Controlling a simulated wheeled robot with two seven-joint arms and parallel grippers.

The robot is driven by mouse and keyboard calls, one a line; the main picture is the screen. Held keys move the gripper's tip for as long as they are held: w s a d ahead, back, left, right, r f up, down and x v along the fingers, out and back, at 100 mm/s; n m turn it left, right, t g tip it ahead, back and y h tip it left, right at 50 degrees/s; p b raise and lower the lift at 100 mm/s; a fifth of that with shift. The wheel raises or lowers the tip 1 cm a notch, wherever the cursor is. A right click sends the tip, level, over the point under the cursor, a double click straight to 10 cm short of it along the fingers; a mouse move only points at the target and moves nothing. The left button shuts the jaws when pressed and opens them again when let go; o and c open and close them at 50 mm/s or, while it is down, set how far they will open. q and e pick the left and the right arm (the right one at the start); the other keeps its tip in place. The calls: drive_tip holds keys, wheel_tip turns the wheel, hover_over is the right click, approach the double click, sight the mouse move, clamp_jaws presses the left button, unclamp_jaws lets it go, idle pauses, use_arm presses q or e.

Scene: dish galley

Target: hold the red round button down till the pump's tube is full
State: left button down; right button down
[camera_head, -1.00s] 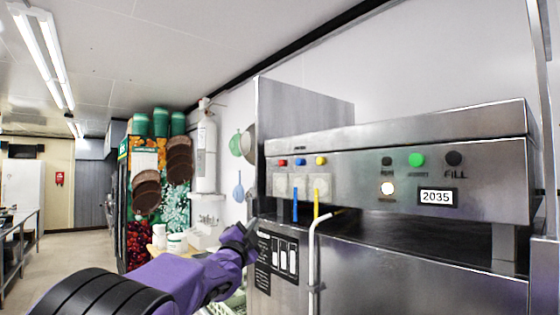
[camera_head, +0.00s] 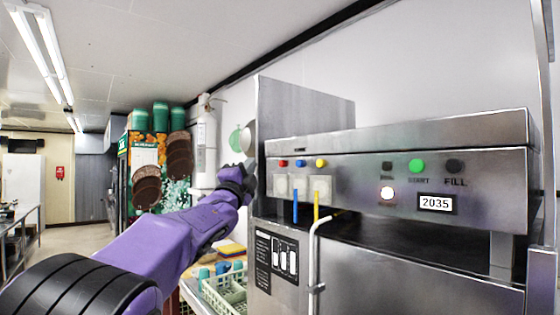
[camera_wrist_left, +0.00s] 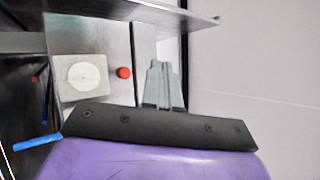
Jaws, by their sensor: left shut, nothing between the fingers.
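The red round button (camera_head: 283,163) is at the left end of the steel machine's front panel, beside a blue and a yellow button. It also shows in the left wrist view (camera_wrist_left: 123,72), to the right of a white round dial plate (camera_wrist_left: 84,76). My left gripper (camera_head: 249,166) is shut and empty, just left of the panel at about button height. In the left wrist view its fingers (camera_wrist_left: 163,80) are to the right of the red button and appear apart from it.
A white bent pipe (camera_head: 313,255) stands in front of the machine. A green button (camera_head: 416,166), a lit lamp (camera_head: 387,193) and a 2035 display (camera_head: 436,203) are farther right. A green crate (camera_head: 228,292) is below my arm. A steel side panel (camera_head: 295,116) rises behind the buttons.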

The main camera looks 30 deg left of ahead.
sight(282, 164)
use_arm(q)
drive_tip(key=w+d+p, duration=0.2)
drive_tip(key=w+p, duration=0.1)
drive_tip(key=w, duration=0.3)
drive_tip(key=shift+d+p, duration=0.25)
drive_tip(key=shift+p, duration=0.05)
drive_tip(key=shift+w, duration=0.15)
idle(1.5)
drive_tip(key=shift+w+d, duration=0.15)
drive_tip(key=shift+w, duration=0.2)
